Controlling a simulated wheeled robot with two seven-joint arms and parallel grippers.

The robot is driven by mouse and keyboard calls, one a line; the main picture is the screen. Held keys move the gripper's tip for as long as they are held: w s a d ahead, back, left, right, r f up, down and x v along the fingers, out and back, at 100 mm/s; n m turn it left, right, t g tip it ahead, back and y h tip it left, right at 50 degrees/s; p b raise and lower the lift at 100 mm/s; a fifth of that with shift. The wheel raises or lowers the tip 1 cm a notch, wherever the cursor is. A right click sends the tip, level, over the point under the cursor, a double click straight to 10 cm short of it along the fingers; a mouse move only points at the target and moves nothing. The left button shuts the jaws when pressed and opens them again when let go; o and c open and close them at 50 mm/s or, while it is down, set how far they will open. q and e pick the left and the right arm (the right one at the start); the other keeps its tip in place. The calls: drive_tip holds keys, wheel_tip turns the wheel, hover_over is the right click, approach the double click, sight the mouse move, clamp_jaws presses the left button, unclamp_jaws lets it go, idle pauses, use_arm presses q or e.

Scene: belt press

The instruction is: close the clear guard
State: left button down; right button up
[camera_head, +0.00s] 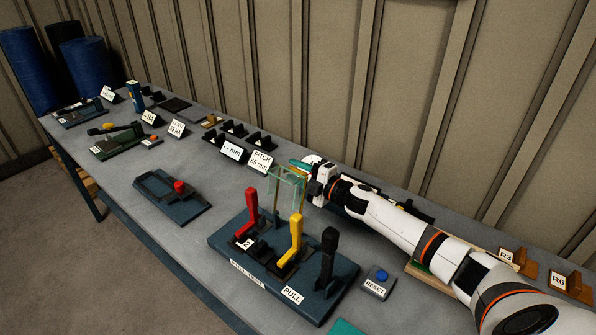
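The clear guard (287,187) is a see-through panel with greenish edges. It stands raised at the back of the dark blue lever base (222,240), behind the red lever (250,212) and the yellow lever (291,240). My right gripper (310,178) is at the guard's upper right edge, with my arm reaching in from the right. Whether it touches the guard cannot be told. Its fingers are small and partly hidden, so their opening is unclear. My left gripper is out of view.
A black lever (327,262) stands at the base's right, with a RESET box (378,281) beside it. Sign cards, including a PITCH card (261,162), stand behind. Bare table lies between tray and base.

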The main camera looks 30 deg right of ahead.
clamp_jaws()
drive_tip(key=s+a+r+n, duration=0.1)
drive_tip(key=s+a+n, duration=0.1)
drive_tip(key=a+n, duration=0.3)
drive_tip(key=shift+s+a+n, duration=0.4)
drive_tip(key=shift+a, duration=0.4)
unclamp_jaws()
drive_tip(key=shift+r, duration=0.1)
